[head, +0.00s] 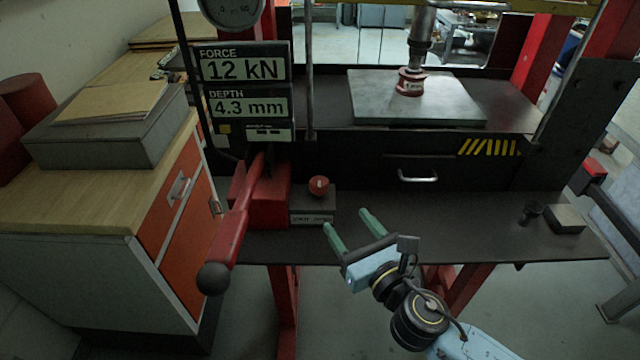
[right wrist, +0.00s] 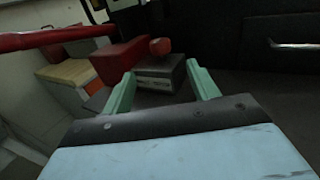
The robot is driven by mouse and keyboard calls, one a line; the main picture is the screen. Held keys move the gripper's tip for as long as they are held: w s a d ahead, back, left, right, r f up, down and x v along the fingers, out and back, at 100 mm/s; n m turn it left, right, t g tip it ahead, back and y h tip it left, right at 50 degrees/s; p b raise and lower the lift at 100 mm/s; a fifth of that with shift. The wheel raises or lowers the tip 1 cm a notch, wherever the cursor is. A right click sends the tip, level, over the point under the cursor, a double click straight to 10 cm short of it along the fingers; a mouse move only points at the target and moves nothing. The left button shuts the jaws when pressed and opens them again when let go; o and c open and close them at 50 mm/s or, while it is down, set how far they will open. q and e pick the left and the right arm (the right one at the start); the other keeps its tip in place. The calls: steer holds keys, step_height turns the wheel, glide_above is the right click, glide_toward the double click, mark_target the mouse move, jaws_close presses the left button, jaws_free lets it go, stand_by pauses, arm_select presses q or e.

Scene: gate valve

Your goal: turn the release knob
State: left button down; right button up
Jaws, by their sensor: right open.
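The release knob (head: 319,186) is a small red round knob with a pale mark, on top of a grey block (head: 312,206) with a label on its front. In the right wrist view the knob (right wrist: 160,46) stands above its block, ahead of the fingers and between them. My right gripper (head: 348,220) is open and empty, with green fingers. It is in front of the block and a little to its right, apart from the knob. In the right wrist view its fingers (right wrist: 160,80) are spread. My left gripper is not in view.
A red pump lever (head: 236,222) with a dark ball end slants beside a red housing (head: 268,200), left of the knob. A display panel (head: 246,90) reads 12 kN and 4.3 mm. A small dark cup (head: 530,212) and block (head: 566,219) are at right. The shelf's middle is clear.

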mark_target(324, 191)
steer(key=x, duration=1.2)
steer(key=shift+w+a, duration=0.2)
steer(key=shift+w, duration=0.15)
steer(key=shift+c, duration=0.5)
steer(key=c, duration=0.9)
